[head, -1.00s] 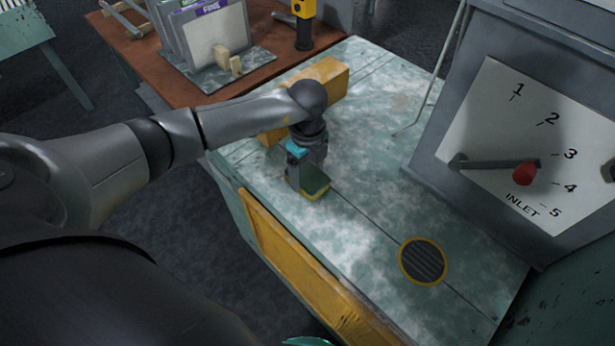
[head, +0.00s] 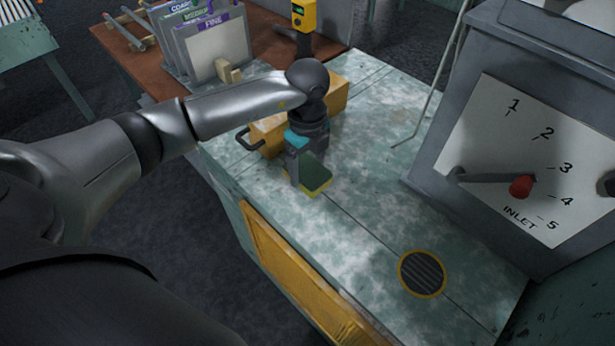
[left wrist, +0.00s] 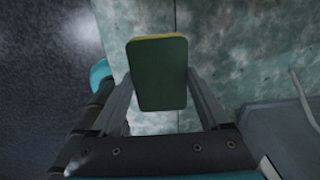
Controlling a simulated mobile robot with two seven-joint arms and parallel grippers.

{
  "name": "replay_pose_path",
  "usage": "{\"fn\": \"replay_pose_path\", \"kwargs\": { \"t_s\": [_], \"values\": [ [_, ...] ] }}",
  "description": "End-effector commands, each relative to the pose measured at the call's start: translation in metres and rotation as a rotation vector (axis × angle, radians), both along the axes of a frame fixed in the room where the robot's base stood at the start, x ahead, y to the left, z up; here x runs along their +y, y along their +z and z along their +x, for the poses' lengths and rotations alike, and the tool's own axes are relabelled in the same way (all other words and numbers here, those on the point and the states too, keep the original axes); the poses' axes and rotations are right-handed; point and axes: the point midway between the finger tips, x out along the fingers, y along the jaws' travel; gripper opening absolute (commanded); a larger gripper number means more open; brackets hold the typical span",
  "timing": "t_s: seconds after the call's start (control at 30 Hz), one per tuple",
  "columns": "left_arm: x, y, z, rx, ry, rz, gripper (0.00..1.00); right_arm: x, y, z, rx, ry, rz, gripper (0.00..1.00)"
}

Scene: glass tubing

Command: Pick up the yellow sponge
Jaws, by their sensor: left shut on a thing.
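The sponge (head: 317,178) has a dark green top face and a yellow underside that shows as a thin edge. My left gripper (head: 309,172) is over the worn green-grey bench top (head: 375,215), shut on the sponge. The left wrist view shows the sponge (left wrist: 158,75) between the two fingers (left wrist: 160,95), its green face toward the camera and a yellow strip at its far edge. It seems to be a little above the bench, but the gap is hard to judge. My right gripper is not in view.
A yellow box (head: 268,138) with a dark handle stands just behind my left gripper. A large gauge cabinet (head: 480,115) with a red-knobbed lever is at the right. A round yellow-rimmed vent (head: 422,273) lies nearer. Bench space between sponge and vent is clear.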

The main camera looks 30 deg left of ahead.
Motion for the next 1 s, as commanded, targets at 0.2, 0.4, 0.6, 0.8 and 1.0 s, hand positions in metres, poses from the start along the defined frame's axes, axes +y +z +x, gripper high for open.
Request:
{"fn": "replay_pose_path", "kwargs": {
  "t_s": [0.2, 0.4, 0.6, 0.8, 1.0],
  "values": [
    [0.0, 0.058, 0.001, -0.006, -0.002, -0.001, 0.28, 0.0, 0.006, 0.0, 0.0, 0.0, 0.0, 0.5],
    [0.0, 0.098, 0.001, -0.004, -0.001, 0.0, 0.28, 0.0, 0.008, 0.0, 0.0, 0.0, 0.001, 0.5],
    [0.0, 0.123, 0.001, -0.003, 0.001, 0.0, 0.28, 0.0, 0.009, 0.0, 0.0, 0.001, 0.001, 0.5],
    [0.0, 0.132, 0.0, -0.001, 0.0, 0.0, 0.28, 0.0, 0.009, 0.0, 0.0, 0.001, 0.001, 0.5],
    [0.0, 0.133, 0.0, -0.001, 0.0, 0.0, 0.28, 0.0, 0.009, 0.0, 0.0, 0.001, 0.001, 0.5]
  ]
}}
